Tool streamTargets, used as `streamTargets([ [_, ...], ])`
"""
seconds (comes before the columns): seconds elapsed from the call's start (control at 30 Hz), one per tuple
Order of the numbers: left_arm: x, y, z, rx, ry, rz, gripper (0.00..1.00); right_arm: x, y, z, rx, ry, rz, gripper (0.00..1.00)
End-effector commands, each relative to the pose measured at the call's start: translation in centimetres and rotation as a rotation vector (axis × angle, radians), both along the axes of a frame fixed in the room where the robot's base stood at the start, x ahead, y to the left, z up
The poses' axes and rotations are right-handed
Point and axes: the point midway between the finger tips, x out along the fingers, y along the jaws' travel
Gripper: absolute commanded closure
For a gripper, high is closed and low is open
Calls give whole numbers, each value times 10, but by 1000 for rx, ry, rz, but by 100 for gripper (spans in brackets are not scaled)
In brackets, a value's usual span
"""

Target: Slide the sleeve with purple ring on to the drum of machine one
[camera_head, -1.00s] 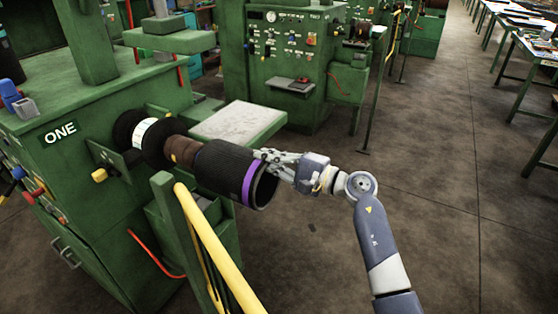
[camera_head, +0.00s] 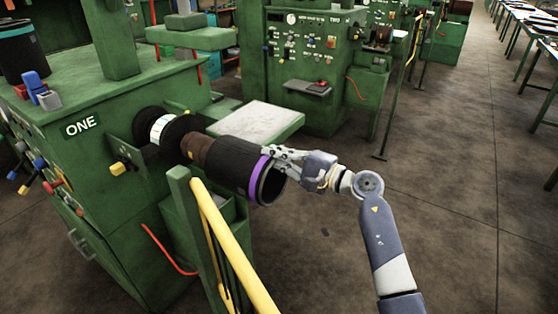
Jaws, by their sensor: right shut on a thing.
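The black sleeve with a purple ring (camera_head: 235,164) is around the outer part of the brown drum (camera_head: 196,149) of machine one (camera_head: 105,170). The drum's inner part shows bare between the sleeve and the black and white collar (camera_head: 163,131). The sleeve's open, ringed end faces right and toward me. My right gripper (camera_head: 275,160) is shut on the sleeve's rim at that end, from the right. How far the drum reaches inside the sleeve is hidden. My left gripper is not in view.
A green post with a yellow rail (camera_head: 235,255) stands in front of the drum. A grey-topped green shelf (camera_head: 262,119) lies behind the sleeve. Another dark sleeve with a light blue ring (camera_head: 20,45) stands on the machine at upper left.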

Motion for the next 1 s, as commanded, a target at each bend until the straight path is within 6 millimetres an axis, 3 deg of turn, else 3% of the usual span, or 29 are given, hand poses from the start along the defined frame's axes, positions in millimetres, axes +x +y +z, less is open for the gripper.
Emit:
streamTargets([
  [1.0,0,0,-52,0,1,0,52,27,44,3,3,-33,-3,100],
])
